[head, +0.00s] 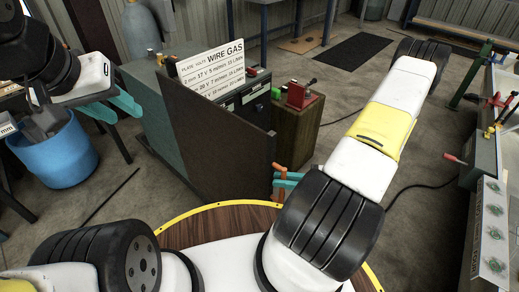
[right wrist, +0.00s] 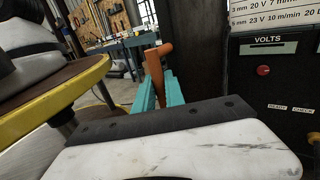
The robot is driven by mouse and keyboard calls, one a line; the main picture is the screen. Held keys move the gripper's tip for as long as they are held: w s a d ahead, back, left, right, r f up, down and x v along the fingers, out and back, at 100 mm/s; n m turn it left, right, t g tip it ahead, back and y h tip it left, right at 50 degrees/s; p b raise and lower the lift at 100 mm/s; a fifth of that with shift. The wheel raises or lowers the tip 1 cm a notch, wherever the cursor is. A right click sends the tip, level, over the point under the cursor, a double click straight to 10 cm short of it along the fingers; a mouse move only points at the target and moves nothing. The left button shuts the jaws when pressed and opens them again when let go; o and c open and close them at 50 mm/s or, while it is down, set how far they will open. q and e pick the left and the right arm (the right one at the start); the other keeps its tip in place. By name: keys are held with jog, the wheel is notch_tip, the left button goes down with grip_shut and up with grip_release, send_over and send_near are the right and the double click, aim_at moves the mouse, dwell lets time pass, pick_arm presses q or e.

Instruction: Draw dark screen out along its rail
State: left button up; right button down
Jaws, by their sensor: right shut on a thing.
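The dark screen (head: 225,145) is an upright brown-black panel in front of the welding machine in the head view. Part of it shows as a dark upright strip in the right wrist view (right wrist: 194,55). An orange handle (head: 280,168) is at its right edge. My right gripper (head: 286,180) is shut on this handle, which stands between the teal fingers in the right wrist view (right wrist: 158,88). I cannot make out the rail.
A WIRE GAS sign (head: 213,68) stands behind the screen, above the machine (head: 245,98). A wooden block (head: 297,125) with a red item (head: 301,95) stands to the right. A blue bin (head: 55,155) is at left.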

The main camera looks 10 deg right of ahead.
jog(key=shift+s+d, duration=0.35)
jog(key=shift+s, duration=0.15)
jog(key=c, duration=1.7)
grip_release()
jog(key=shift+s+d, duration=0.1)
jog(key=shift+d, duration=0.1)
jog(key=v, duration=0.7)
jog(key=shift+d, duration=0.25)
